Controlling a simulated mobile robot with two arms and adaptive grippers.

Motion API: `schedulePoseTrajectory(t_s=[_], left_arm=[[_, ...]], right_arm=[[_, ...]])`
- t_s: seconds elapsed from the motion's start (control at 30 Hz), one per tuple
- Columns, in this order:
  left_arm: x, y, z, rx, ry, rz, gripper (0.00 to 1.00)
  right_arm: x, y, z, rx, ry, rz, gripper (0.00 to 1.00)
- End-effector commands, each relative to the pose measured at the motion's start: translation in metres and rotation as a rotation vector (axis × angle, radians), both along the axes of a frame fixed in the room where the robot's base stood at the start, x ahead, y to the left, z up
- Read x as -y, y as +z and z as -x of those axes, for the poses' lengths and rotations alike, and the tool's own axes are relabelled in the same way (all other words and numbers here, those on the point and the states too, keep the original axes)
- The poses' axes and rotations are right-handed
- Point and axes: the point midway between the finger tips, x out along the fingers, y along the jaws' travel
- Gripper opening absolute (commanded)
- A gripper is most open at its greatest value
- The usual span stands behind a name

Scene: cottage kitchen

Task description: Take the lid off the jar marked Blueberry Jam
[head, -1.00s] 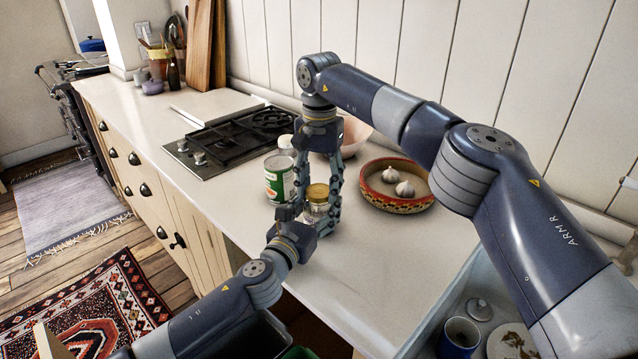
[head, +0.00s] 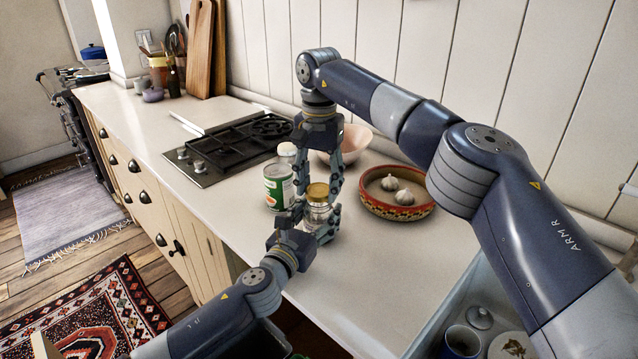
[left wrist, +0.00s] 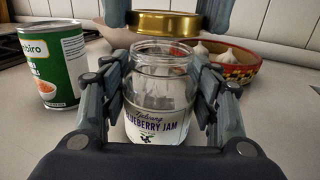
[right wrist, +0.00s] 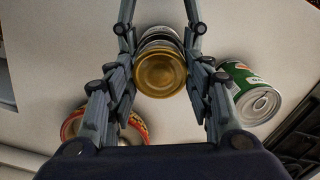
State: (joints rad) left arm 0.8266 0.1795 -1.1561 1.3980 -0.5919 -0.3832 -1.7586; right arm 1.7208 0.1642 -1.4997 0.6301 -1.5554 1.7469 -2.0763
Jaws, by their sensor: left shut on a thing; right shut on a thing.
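The Blueberry Jam jar (left wrist: 157,100) is clear glass with a white label and stands upright on the counter. My left gripper (head: 311,216) is shut around the jar's sides; its fingers also show in the left wrist view (left wrist: 163,88). The gold lid (left wrist: 165,23) is held by my right gripper (head: 319,186), which comes down from above. In the left wrist view the lid is apart from the jar, a small gap above its open rim. The right wrist view shows the lid (right wrist: 160,74) from above, hiding most of the jar.
A green-labelled can (head: 278,187) stands just left of the jar, with a white-topped container (head: 287,150) behind it. A patterned bowl with garlic (head: 396,210) is to the right, a pink bowl (head: 356,137) behind. A gas hob (head: 228,148) lies further left. The front counter is clear.

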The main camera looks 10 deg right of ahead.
Motion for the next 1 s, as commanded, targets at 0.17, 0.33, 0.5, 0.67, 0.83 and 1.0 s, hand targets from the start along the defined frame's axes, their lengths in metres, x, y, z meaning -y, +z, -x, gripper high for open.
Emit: schedulePoseTrajectory(t_s=[0.17, 0.33, 0.5, 0.67, 0.83, 1.0], left_arm=[[-0.001, -0.003, 0.0, -0.003, 0.002, -0.004, 0.0], [-0.001, -0.003, 0.0, -0.003, 0.002, -0.004, 0.0], [-0.001, -0.003, 0.0, -0.003, 0.002, -0.004, 0.0], [-0.001, -0.003, 0.0, -0.003, 0.002, -0.004, 0.72], [-0.001, -0.002, 0.0, -0.002, 0.001, -0.003, 0.8], [0.0, -0.001, 0.0, -0.001, 0.0, -0.001, 0.8]], right_arm=[[-0.001, 0.021, 0.0, 0.003, -0.001, -0.001, 0.19], [0.0, 0.037, 0.0, 0.001, -0.001, 0.0, 0.19], [0.0, 0.04, 0.0, 0.0, 0.0, 0.0, 0.19], [0.0, 0.039, 0.0, 0.001, 0.0, 0.001, 0.19], [0.0, 0.039, 0.0, 0.001, 0.0, 0.001, 0.19], [0.0, 0.039, 0.0, 0.001, 0.0, 0.001, 0.19]])
